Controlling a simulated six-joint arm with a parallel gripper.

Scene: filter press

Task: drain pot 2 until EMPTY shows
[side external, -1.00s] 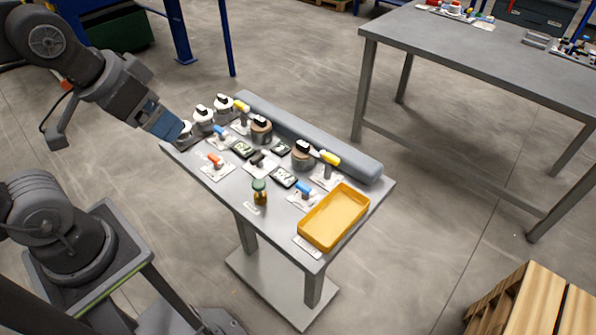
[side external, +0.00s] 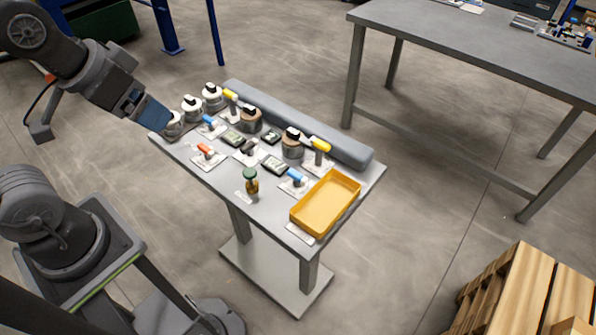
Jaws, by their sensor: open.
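Two brown pots with black tops stand on the small grey table: one farther left (side external: 251,121), one nearer the middle (side external: 292,146). I cannot read which is pot 2.
White pots with black knobs (side external: 192,106) and (side external: 212,95) line the left end. A green-lidded amber jar (side external: 252,186) stands at the front edge, and a yellow tray (side external: 326,203) at the right end. A grey padded bar (side external: 300,125) runs along the back.

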